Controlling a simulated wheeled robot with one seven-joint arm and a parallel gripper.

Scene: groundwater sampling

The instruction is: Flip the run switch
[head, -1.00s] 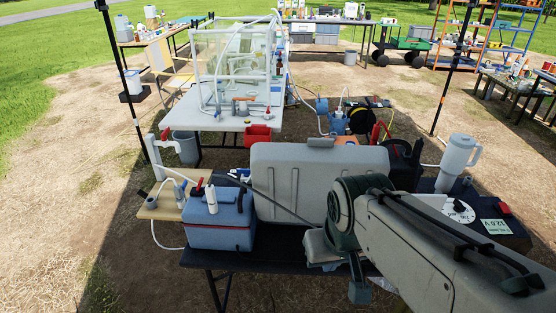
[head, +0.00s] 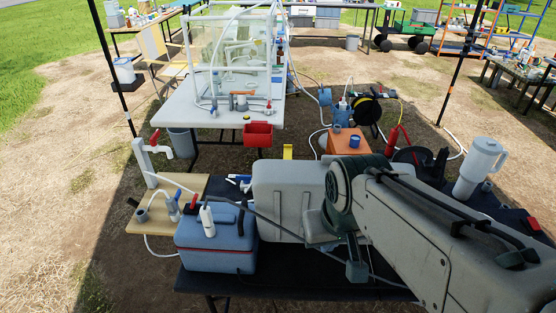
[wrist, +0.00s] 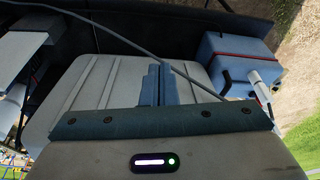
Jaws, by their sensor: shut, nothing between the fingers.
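My gripper (wrist: 158,82) shows in the wrist view with its two blue-grey fingers together and nothing between them. It is above or in front of the large grey case (wrist: 90,100); I cannot tell whether they touch. In the head view the case (head: 283,190) lies on the dark table, its right part behind my arm. A small red piece (head: 533,224) at the right edge may be the run switch. The dark box around it is mostly hidden by my arm, and its dial and label are not visible now. The switch's position cannot be told.
A blue cooler (head: 215,240) stands left of the case and also shows in the wrist view (wrist: 238,65). A thin grey hose crosses over the case. A white jug (head: 480,168) stands at the right beyond my arm. An orange box (head: 348,143) is behind the case.

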